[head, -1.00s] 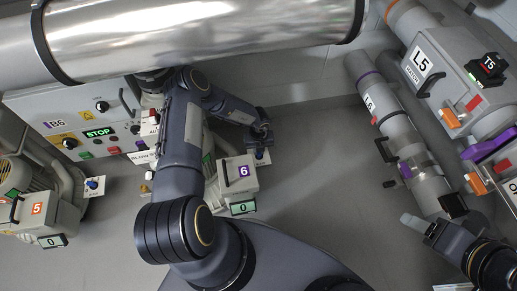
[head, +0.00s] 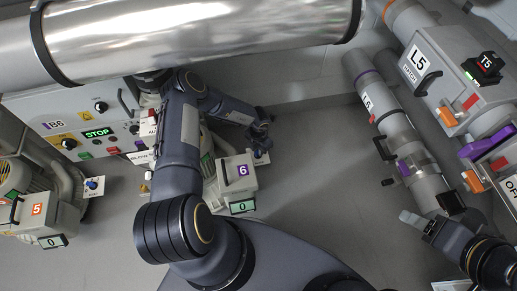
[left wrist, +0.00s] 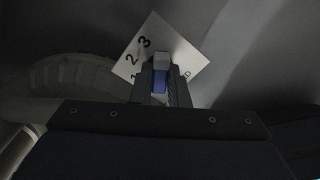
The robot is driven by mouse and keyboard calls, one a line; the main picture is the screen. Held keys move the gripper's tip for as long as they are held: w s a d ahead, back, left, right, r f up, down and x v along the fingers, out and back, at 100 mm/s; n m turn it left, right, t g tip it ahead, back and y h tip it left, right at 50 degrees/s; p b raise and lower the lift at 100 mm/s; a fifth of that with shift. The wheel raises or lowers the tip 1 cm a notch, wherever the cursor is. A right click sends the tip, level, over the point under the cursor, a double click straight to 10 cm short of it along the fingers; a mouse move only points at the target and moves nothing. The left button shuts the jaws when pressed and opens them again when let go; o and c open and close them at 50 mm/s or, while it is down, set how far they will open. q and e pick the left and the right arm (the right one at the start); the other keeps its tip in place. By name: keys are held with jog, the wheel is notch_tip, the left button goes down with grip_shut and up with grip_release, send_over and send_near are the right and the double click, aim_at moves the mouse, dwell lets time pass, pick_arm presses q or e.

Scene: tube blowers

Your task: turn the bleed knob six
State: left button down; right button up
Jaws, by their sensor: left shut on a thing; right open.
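The bleed knob six is blue and shows in the left wrist view (left wrist: 160,80), between the fingers of my left gripper (left wrist: 162,88). Behind it is a white dial plate (left wrist: 137,62) with the numbers 2 and 3 readable. In the head view my left gripper (head: 261,150) is at the far right side of blower 6 (head: 238,172), shut on the knob, which it mostly hides there. The display (head: 242,206) of blower 6 reads 0. My right gripper (head: 427,215) is open and empty, close to the lower end of pipe L6.
Blower 5 (head: 38,207) with its own blue knob (head: 92,184) stands at the left. A control panel (head: 82,118) with a STOP display is behind. Pipe L6 (head: 390,125) and unit L5 (head: 450,75) are at the right. Floor between blower 6 and L6 is clear.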

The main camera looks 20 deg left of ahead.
pick_arm(q)
jog(key=shift+s+m, duration=0.1)
jog(key=shift+m, duration=0.9)
jog(key=c, duration=1.4)
grip_release()
jog(key=shift+r, duration=0.1)
notch_tip(320, 180, up, 6)
jog(key=p, duration=0.2)
jog(key=shift+r+p, duration=0.2)
jog(key=shift+p, duration=0.2)
jog(key=shift+r, duration=0.6)
jog(key=shift+d, duration=0.1)
